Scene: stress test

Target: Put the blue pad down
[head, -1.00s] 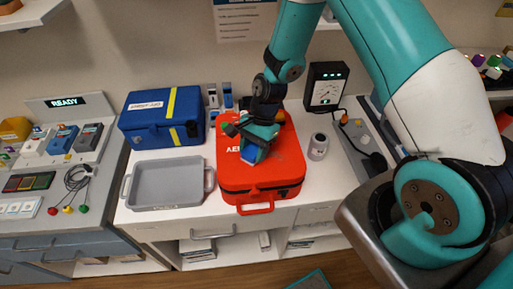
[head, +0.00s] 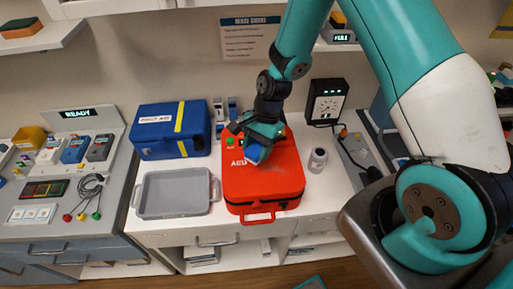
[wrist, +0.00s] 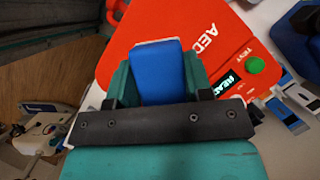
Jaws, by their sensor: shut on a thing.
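The blue pad (wrist: 158,72) is held between the fingers of my gripper (wrist: 158,85) in the wrist view. In the head view my gripper (head: 262,140) is over the red AED case, with the blue pad (head: 256,152) showing below the fingers. The red AED case (head: 262,185) lies on the white counter; in the wrist view its top (wrist: 165,22) shows the AED lettering, a lit display and a green button. Whether the pad touches the case I cannot tell.
A grey tray (head: 140,195) stands empty left of the case, with a blue first-aid box (head: 158,142) behind it. A small jar (head: 317,160) and a black gauge box (head: 326,100) are to the right. Bare counter (head: 318,190) shows right of the case.

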